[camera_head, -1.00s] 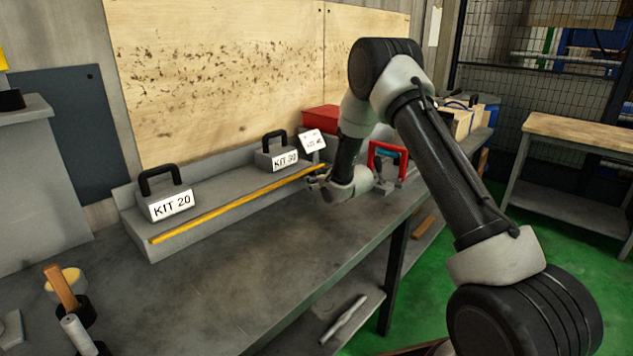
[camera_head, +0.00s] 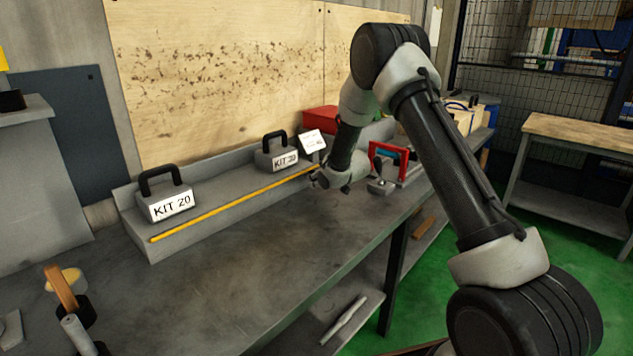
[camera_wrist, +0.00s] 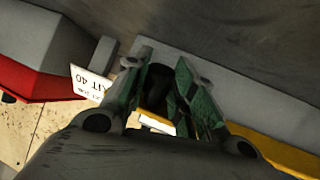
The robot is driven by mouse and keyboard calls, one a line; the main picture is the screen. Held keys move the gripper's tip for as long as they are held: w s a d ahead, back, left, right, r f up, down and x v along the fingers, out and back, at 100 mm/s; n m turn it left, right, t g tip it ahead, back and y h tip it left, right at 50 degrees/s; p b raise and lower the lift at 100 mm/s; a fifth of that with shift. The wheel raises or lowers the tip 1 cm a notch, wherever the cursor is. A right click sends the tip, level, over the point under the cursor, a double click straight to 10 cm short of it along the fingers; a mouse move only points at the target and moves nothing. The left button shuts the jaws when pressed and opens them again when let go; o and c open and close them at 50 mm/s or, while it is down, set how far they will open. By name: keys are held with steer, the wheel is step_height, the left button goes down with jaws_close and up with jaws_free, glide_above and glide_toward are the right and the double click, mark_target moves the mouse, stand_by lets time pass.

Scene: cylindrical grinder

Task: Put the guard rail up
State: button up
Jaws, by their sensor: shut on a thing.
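The guard rail (camera_head: 235,207) is a thin yellow bar along the front of the grey stepped shelf (camera_head: 135,222). It runs from the near left end, below the KIT 20 block, to my gripper at its far right end. My gripper (camera_head: 318,180) is at that far end, small in the head view. In the wrist view my gripper (camera_wrist: 163,98) has its green-padded fingers around a dark piece, with yellow showing beside it. The rail (camera_wrist: 275,150) runs off to the lower right there. The fingers hide the exact grip.
The KIT 20 block (camera_head: 171,205) and KIT 30 block (camera_head: 285,160) stand on the shelf behind the rail. A KIT 40 label (camera_wrist: 90,84) and a red box (camera_head: 320,119) are near my gripper.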

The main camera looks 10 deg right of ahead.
mark_target(314, 167)
steer(key=r+g, duration=0.1)
steer(key=g+h, duration=0.1)
steer(key=shift+a+r+n+g, duration=0.1)
steer(key=shift+r+n+g, duration=0.2)
steer(key=shift+r+g, duration=0.1)
steer(key=shift+w+d+r+g+h, duration=0.15)
steer(key=shift+r+g+h, duration=0.2)
steer(key=shift+h, duration=0.1)
steer(key=shift+w+d+r+g+h, duration=0.15)
steer(key=shift+r+g+h, duration=0.1)
steer(key=shift+r+h, duration=0.15)
steer(key=shift+a+r+g+h, duration=0.15)
steer(key=shift+a+g+h, duration=0.1)
steer(key=shift+g, duration=0.45)
steer(key=shift+w+a+r+n+g+h, duration=0.25)
steer(key=shift+r+g+h, duration=0.35)
steer(key=shift+g, duration=0.35)
steer(key=shift+w+a+r+n+g+h, duration=0.15)
steer(key=shift+w+r+n+g+h, duration=0.15)
steer(key=shift+g+h, duration=0.55)
steer(key=shift+r, duration=0.15)
steer(key=o, duration=1)
steer(key=shift+s, duration=0.1)
steer(key=v, duration=1.1)
steer(key=shift+r, duration=0.45)
